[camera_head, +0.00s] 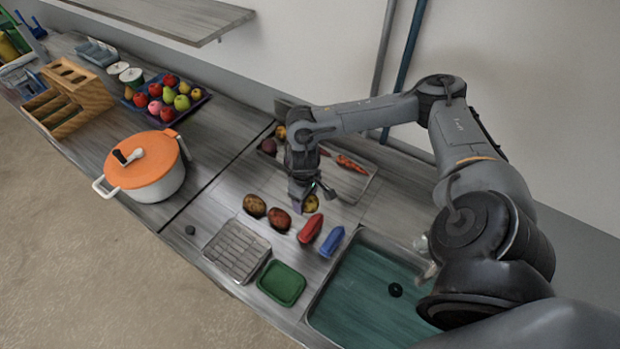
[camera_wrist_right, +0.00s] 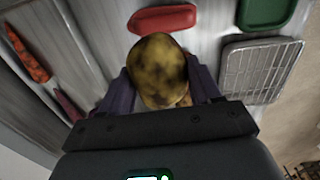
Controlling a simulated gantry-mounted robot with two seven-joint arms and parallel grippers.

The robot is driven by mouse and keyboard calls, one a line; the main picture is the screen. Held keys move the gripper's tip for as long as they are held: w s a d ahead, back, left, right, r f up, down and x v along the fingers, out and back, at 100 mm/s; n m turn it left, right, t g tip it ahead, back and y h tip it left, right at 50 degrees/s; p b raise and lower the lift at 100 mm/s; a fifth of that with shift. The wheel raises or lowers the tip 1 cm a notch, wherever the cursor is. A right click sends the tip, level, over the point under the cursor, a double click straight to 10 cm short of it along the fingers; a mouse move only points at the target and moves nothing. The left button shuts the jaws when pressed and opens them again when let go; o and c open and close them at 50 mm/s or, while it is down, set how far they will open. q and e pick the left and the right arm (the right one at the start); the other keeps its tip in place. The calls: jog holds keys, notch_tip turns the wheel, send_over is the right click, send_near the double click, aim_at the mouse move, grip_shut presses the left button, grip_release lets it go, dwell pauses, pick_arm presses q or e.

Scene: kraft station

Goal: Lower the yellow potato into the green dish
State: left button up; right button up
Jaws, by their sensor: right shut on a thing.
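The yellow potato (camera_wrist_right: 157,72) is a mottled yellow-brown oval. In the right wrist view it sits between the fingers of my right gripper (camera_wrist_right: 160,88), which is shut on it. In the head view the potato (camera_head: 311,203) shows partly beside my right gripper (camera_head: 306,200), over the counter near the metal tray. The green dish (camera_head: 281,283) is a small, empty rounded rectangle at the front of the counter, left of the sink. It also shows at the top right of the right wrist view (camera_wrist_right: 266,10). The gripper is apart from the dish. My left gripper is not in view.
Two brown potatoes (camera_head: 266,211), a red item (camera_head: 311,228) and a blue item (camera_head: 332,241) lie between gripper and dish. A wire rack (camera_head: 237,250) is left of the dish, the sink (camera_head: 360,300) right. An orange-lidded pot (camera_head: 148,170) stands left.

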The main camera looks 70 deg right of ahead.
jog(key=a+f+p, duration=0.2)
jog(key=a+p, duration=0.2)
jog(key=a, duration=0.3)
jog(key=a+f+p, duration=0.2)
jog(key=a+p, duration=0.2)
jog(key=a, duration=0.2)
jog(key=a+f+p, duration=0.2)
jog(key=a+p, duration=0.2)
jog(key=a, duration=0.3)
jog(key=shift+s+a+f, duration=0.1)
jog(key=shift+s+a, duration=0.1)
jog(key=shift+a, duration=0.1)
jog(key=shift+a+f, duration=0.1)
jog(key=shift+a, duration=0.05)
jog(key=shift+f+p, duration=0.35)
jog(key=shift+p, duration=0.05)
jog(key=shift+f, duration=0.2)
jog(key=shift+f+b, duration=0.45)
jog(key=shift+f, duration=0.1)
dwell(0.3)
jog(key=shift+f, duration=0.5)
